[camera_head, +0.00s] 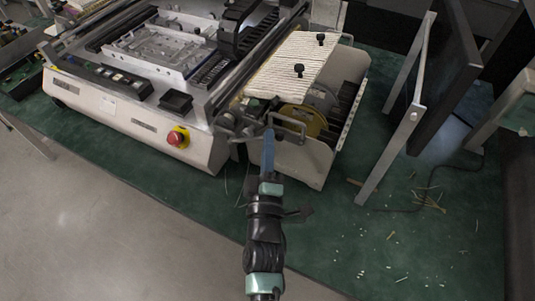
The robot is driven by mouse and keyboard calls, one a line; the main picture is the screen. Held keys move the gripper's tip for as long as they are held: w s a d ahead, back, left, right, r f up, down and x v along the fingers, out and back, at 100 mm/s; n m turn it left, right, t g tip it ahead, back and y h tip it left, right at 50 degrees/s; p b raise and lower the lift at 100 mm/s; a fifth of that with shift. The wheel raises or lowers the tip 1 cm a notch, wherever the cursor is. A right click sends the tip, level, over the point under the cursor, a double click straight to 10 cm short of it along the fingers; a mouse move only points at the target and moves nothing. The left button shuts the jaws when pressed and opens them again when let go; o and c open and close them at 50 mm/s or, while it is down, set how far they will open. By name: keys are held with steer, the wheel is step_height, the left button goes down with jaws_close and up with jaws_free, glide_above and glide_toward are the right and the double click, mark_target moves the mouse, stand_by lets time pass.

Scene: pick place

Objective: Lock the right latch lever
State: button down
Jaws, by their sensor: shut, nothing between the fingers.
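The white machine (135,125) stands on the green bench. A feeder unit (320,155) is fixed at its right side, with a yellow reel inside. A metal loop-shaped lever (291,119) stands at the front of this unit; it looks like the right latch lever, but I cannot tell its lock position. My gripper (269,134) is shut and empty. It reaches up from the bottom of the picture, with its tips just left of the lever. I cannot tell whether they touch it. My gripper hides part of the metal parts behind it.
A ribbed cream cover with black knobs (299,70) lies over the feeder unit. A red stop button (178,137) sits on the machine's front. A metal frame (398,140) and a dark panel stand to the right. The green bench (330,225) at lower right is mostly clear, with scraps.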

steer(key=shift+w+r, duration=0.1)
steer(key=shift+w, duration=0.15)
steer(key=s+d+f+m+t+h+b, duration=0.1)
steer(key=d+f+m+t+h+b, duration=0.1)
steer(key=f+m+b, duration=0.7)
steer(key=shift+s+d+h+b, duration=0.35)
steer(key=shift+d+h+b, duration=0.2)
steer(key=shift+h, duration=0.55)
steer(key=shift+f, duration=0.15)
step_height(320, 180, up, 10)
steer(key=p, duration=0.4)
stand_by(0.5)
